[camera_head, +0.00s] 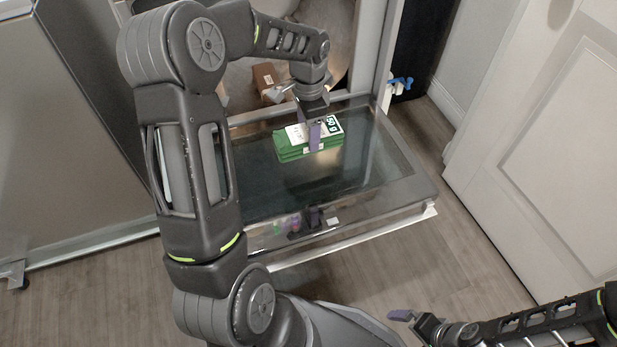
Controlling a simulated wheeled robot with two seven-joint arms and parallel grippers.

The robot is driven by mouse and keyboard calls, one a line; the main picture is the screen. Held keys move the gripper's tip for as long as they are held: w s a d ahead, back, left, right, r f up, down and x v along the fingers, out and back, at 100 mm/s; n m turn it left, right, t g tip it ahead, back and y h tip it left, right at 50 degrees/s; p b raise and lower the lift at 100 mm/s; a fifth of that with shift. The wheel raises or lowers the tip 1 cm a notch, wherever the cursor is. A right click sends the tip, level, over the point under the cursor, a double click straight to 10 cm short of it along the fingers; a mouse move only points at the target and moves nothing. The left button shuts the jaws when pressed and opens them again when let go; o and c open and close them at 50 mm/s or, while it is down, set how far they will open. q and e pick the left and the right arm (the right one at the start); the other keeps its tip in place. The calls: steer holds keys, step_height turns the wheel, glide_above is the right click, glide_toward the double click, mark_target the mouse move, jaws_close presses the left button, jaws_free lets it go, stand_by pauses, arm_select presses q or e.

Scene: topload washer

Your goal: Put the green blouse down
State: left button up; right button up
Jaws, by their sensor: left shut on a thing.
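The green blouse (287,146) is a folded green bundle with white labels. It is at the glass top (262,190) of the washer, toward its back; I cannot tell whether it rests on the glass or hangs just above it. My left gripper (315,140) points down and is shut on the blouse, its purple finger covering part of it. My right gripper (402,316) is low at the right, in front of the washer and away from the blouse; its jaw opening is not clear.
A brown box (266,78) and pale items lie behind the washer, partly hidden by my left arm. A white panelled door (560,150) stands at the right. A grey cabinet (65,150) is at the left. Wood floor (380,275) is clear in front.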

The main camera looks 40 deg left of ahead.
arm_select(q)
steer(key=shift+r, duration=0.1)
steer(key=shift+f+b, duration=0.7)
steer(key=shift+f, duration=1.85)
steer(key=shift+f, duration=0.1)
steer(key=shift+f+b, duration=0.85)
steer(key=shift+f, duration=1.55)
steer(key=shift+f, duration=0.15)
steer(key=o, duration=1.6)
